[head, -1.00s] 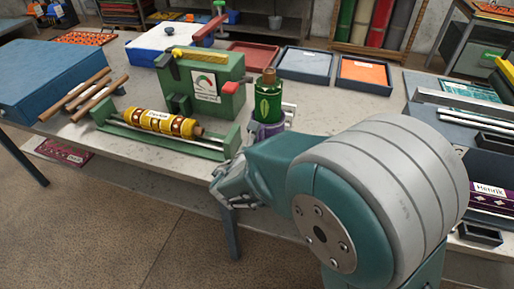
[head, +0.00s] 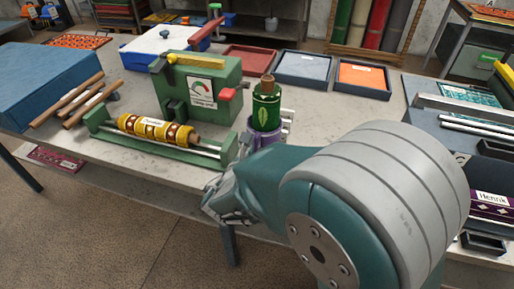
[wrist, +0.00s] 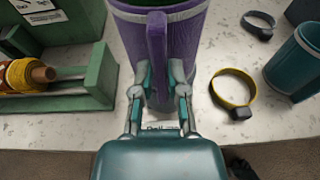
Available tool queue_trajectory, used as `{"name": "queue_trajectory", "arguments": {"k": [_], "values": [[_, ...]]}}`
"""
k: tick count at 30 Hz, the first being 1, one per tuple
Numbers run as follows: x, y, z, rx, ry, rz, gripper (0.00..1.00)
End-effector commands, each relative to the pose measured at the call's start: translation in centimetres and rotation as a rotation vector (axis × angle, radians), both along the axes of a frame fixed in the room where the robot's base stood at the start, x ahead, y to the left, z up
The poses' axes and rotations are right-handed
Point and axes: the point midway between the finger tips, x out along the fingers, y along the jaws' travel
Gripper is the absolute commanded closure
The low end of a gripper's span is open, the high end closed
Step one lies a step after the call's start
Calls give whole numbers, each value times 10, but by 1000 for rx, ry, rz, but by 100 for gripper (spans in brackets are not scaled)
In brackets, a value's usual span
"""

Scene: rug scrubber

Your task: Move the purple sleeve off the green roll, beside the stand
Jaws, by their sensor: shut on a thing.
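The green roll (head: 266,108) stands upright on the bench, with a pale leaf mark and a brown top end. The purple sleeve (head: 286,134) is around its lower part, partly hidden by my arm. In the wrist view the sleeve (wrist: 190,40) fills the top middle, with an upright handle facing me. My gripper (wrist: 161,85) is shut on that handle from the front. Dark green shows inside the sleeve's rim. In the head view my fingertips are hidden behind my wrist. I cannot make out the stand under or near the roll.
A green rack with a yellow roll (head: 155,128) lies to the left, before a green gauge block (head: 200,92). In the wrist view a yellow band (wrist: 233,92) and a teal cup (wrist: 298,60) lie to the right. Grey (head: 307,68) and orange-filled trays stand behind.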

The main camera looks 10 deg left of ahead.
Motion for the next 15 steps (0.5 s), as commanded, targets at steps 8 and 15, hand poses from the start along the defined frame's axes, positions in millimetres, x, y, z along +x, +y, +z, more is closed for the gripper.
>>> {"name": "queue_trajectory", "arguments": {"k": [8, 15], "values": [[0, -2, 9, 5, -2, -1, 100], [-1, 0, 23, 3, -2, -1, 100]]}}
